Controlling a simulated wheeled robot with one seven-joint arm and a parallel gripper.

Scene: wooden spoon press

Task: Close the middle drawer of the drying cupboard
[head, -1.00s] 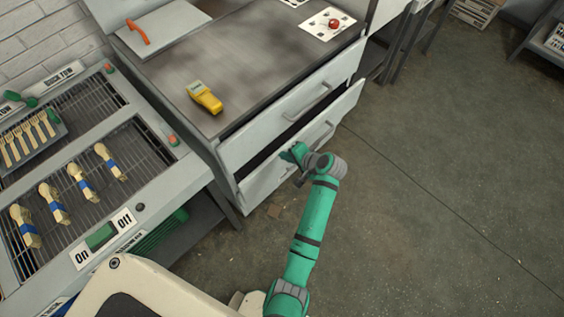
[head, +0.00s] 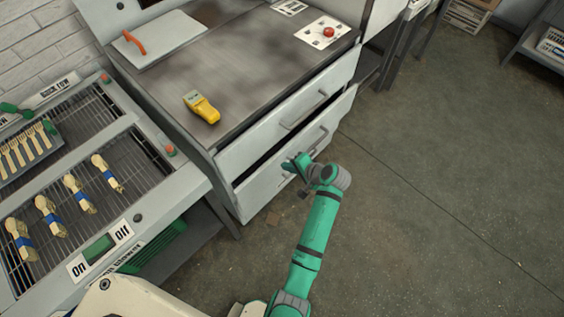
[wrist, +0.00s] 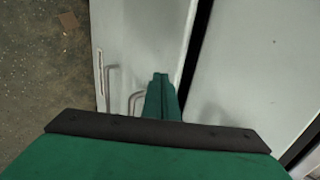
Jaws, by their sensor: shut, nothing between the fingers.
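The drying cupboard (head: 228,160) is a pale grey unit with a dark worktop. Its upper drawer front (head: 270,134) sits flush. The drawer below it, apparently the middle one (head: 256,196), stands partly open, with a dark gap above its front. It has a bar handle (head: 315,145). My gripper (head: 289,165) is at this drawer's front, left of the handle. In the wrist view my shut, empty fingers (wrist: 160,78) overlap the pale drawer front (wrist: 148,38), beside the dark gap. I cannot tell whether they touch it.
A yellow handheld device (head: 202,107), a board with an orange handle (head: 160,42) and a card with a red button (head: 325,33) are on the worktop. A rack (head: 100,190) with bundled wooden spoons stands at left. The floor (head: 430,200) at right is clear.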

